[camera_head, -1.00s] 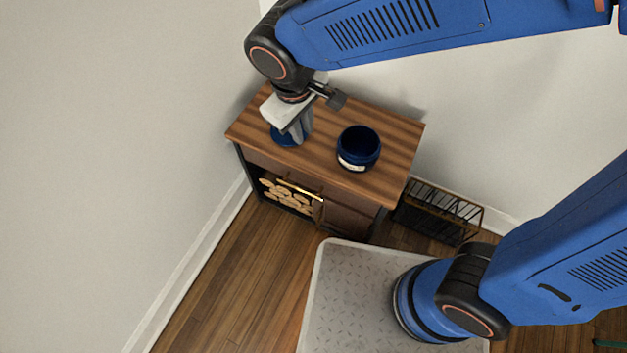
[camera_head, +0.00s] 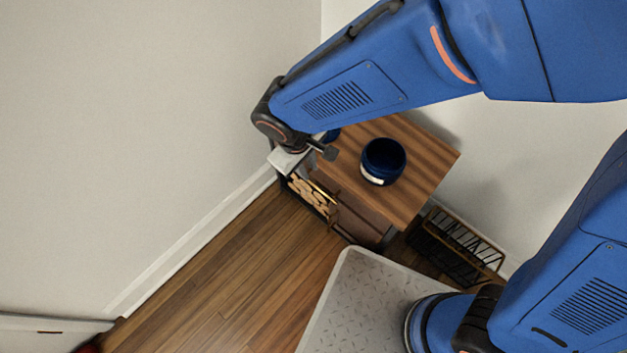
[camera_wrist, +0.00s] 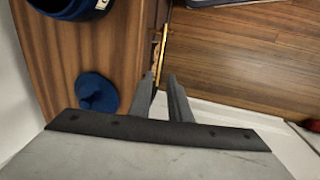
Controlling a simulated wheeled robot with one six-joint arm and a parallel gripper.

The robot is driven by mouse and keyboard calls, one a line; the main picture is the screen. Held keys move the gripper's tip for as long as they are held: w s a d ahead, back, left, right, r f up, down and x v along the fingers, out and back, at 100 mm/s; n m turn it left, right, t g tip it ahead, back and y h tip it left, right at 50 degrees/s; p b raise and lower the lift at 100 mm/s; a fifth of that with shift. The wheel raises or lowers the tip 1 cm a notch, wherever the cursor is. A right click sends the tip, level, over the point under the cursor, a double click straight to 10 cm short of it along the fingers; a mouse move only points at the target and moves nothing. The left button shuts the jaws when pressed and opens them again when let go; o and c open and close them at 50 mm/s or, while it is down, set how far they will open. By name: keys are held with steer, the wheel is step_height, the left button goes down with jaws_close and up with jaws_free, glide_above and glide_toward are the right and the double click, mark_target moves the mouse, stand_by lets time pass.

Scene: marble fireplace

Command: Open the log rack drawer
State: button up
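The log rack drawer (camera_head: 306,197), with cut log ends showing, is at the lower left front of the wooden cabinet (camera_head: 425,165). Its thin gold handle (camera_head: 324,191) runs along the front, and the drawer looks shut. In the wrist view the gold handle (camera_wrist: 163,45) runs down toward the gap between my fingertips. My gripper (camera_wrist: 160,77) is open with a narrow gap, in front of the cabinet edge. In the head view my gripper (camera_head: 307,171) is partly hidden by its own wrist, above the drawer front. I cannot tell whether the fingers touch the handle.
A dark blue jar (camera_head: 383,162) stands on the cabinet top. A blue lid (camera_wrist: 97,93) lies near the top's front edge. A black wire rack (camera_head: 455,245) stands right of the cabinet. A wall is close on the left. The wooden floor (camera_head: 215,270) in front is clear.

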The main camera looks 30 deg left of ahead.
mark_target(314, 185)
steer(key=f, duration=0.3)
steer(key=w+f, duration=0.1)
steer(key=f, duration=0.3)
steer(key=w+f, duration=0.1)
steer(key=f, duration=0.2)
steer(key=shift+d+f, duration=0.3)
jaws_close()
